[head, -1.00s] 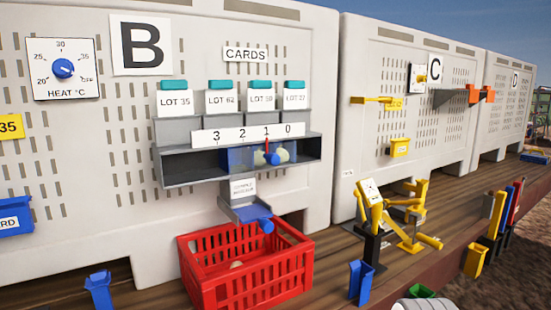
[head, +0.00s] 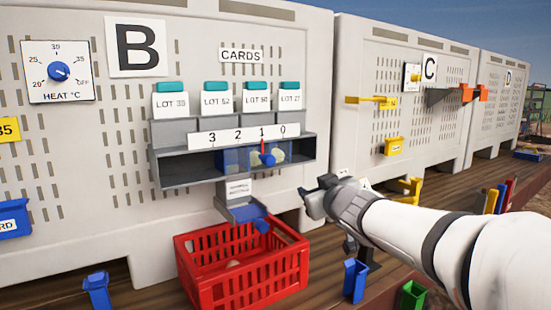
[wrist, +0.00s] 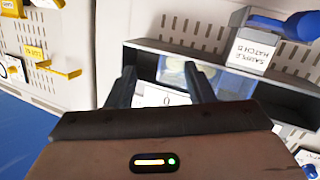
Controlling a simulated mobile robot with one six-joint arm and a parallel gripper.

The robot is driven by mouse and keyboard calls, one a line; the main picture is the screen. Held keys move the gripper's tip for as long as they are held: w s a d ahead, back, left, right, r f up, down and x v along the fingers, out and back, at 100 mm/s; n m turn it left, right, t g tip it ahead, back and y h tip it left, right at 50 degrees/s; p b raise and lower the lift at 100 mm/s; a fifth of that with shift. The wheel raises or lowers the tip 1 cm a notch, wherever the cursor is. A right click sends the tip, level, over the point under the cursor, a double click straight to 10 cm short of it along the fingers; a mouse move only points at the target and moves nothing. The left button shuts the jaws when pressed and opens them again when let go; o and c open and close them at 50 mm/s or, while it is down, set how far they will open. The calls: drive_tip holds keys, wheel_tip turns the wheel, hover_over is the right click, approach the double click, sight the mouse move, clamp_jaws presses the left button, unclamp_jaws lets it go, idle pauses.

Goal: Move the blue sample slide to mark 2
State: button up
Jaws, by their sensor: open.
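The blue sample slide (head: 238,160) sits in the long grey housing on panel B. Its blue knob (head: 268,160) sticks out in front, and its red pointer (head: 263,146) stands at 1 on the white scale (head: 230,136) marked 3, 2, 1, 0 from left to right. Pale round items show through the slide. My gripper (head: 312,200) is open and empty, to the right of and below the housing in the head view, apart from the knob. In the wrist view its two fingers (wrist: 160,85) are spread in front of the housing, whose 0 label shows between them.
Below the housing are the sample hatch chute (head: 240,208) with a blue handle and a red crate (head: 240,270) on the wooden bench. Lot cards (head: 216,98) stand above the scale.

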sight(271, 162)
drive_tip(key=a+r+n+y, duration=0.1)
drive_tip(key=a+y, duration=0.1)
drive_tip(key=w+a+r+n+y, duration=0.1)
drive_tip(key=a+r, duration=0.1)
drive_tip(key=a+r+n+y, duration=0.1)
drive_tip(key=a+n+y, duration=0.1)
drive_tip(key=a, duration=0.1)
drive_tip(key=shift+w+r+g+y, duration=0.15)
drive_tip(key=shift+g+y, duration=0.15)
drive_tip(key=x, duration=0.7)
drive_tip(key=shift+w+a+p, duration=0.2)
drive_tip(key=shift+a+p, duration=0.05)
drive_tip(key=shift+p, duration=0.15)
drive_tip(key=shift+c, duration=0.5)
clamp_jaws()
